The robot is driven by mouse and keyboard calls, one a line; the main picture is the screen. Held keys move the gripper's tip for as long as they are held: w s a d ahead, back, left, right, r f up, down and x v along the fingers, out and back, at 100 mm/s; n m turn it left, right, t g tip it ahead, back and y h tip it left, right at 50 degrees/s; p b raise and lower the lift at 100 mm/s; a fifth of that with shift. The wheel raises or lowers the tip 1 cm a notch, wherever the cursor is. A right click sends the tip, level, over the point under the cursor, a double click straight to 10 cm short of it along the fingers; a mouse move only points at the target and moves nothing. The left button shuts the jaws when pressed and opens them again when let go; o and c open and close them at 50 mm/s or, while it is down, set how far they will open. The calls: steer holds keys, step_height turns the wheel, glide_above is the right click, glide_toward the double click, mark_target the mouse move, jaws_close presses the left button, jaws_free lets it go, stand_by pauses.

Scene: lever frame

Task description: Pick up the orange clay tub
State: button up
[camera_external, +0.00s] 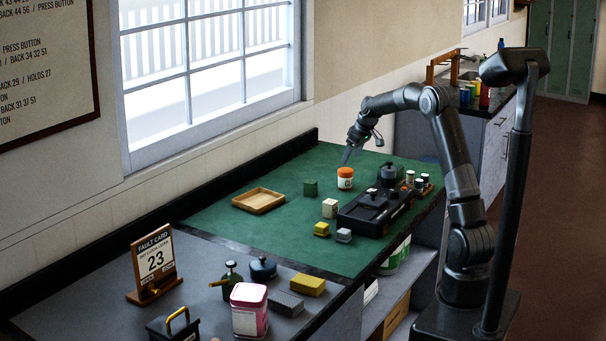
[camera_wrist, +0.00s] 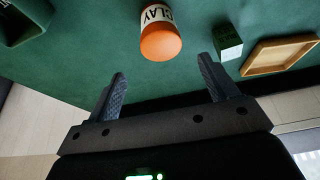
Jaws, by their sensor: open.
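The orange clay tub (camera_external: 345,178) stands upright on the green mat in the external view, with an orange lid and a white label. In the wrist view the tub (camera_wrist: 161,40) shows its orange end and a label reading CLAY, just beyond the fingertips and between their lines. My gripper (camera_external: 347,155) is above and slightly behind the tub in the external view. In the wrist view my gripper (camera_wrist: 162,75) has its two dark fingers spread wide with nothing between them. The tub and fingers look apart.
A green block (camera_external: 310,188) and a wooden tray (camera_external: 259,201) lie left of the tub. A dark lever frame box (camera_external: 372,213) is in front, to the right. Cream (camera_external: 329,208) and yellow (camera_external: 321,229) blocks stand nearer. The mat behind the tub is clear.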

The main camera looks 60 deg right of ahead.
mark_target(345, 169)
steer(key=x, duration=0.9)
steer(key=shift+s+a+f, duration=0.15)
steer(key=shift+s+f, duration=0.05)
steer(key=c, duration=1.2)
steer(key=shift+c, duration=0.3)
steer(key=shift+r, duration=0.15)
